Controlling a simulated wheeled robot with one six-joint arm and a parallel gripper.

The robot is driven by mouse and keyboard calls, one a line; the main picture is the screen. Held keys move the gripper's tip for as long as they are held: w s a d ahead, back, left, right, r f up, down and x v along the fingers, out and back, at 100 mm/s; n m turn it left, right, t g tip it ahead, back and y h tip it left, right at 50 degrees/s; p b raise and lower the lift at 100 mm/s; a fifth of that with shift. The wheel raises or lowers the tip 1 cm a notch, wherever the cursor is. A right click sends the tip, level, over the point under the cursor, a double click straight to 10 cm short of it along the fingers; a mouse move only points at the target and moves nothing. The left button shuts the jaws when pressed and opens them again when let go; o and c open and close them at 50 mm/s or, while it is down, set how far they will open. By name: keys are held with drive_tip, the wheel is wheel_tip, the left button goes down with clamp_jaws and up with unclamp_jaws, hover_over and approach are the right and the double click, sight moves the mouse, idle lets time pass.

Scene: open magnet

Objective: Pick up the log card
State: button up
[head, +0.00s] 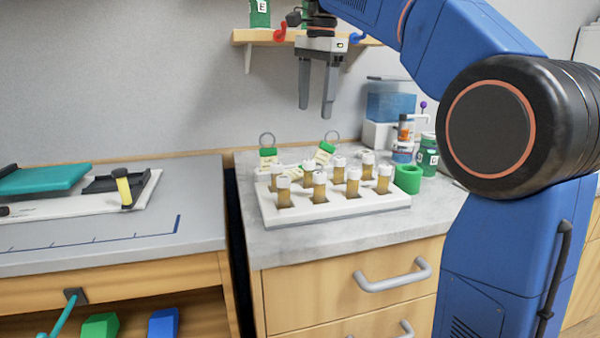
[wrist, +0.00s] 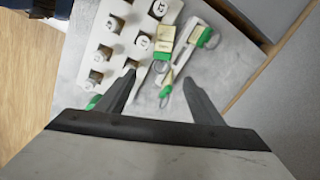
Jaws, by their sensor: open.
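Two cream cards with green tops and metal rings stand behind the vial rack in the head view, a left card (head: 267,158) and a right card (head: 325,152). I cannot read which of them is the log card. In the wrist view, pale cards with green ends and rings lie beyond the fingers, one card (wrist: 167,36) near the rack and another (wrist: 188,50) to its right. My gripper (head: 316,112) is open and empty, pointing down above the counter behind the rack. Its fingers (wrist: 158,88) show apart in the wrist view, with a green end between them.
A white rack (head: 330,208) with several amber, white-capped vials stands in front of the cards. A green ring (head: 408,179), a green jar (head: 428,155) and a blue-liquid container (head: 390,102) are to the right. A wooden shelf (head: 245,36) hangs behind my gripper.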

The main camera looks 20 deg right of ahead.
drive_tip(key=f, duration=0.7)
drive_tip(key=w+f, duration=0.1)
drive_tip(key=f, duration=0.3)
drive_tip(key=shift+a, duration=0.25)
drive_tip(key=f, duration=0.2)
drive_tip(key=a+f, duration=0.1)
drive_tip(key=shift+w+f, duration=0.25)
drive_tip(key=shift+w, duration=0.1)
drive_tip(key=shift+f, duration=0.75)
drive_tip(key=c, duration=1.2)
drive_tip(key=shift+r, duration=0.1)
wheel_tip(320, 180, up, 10)
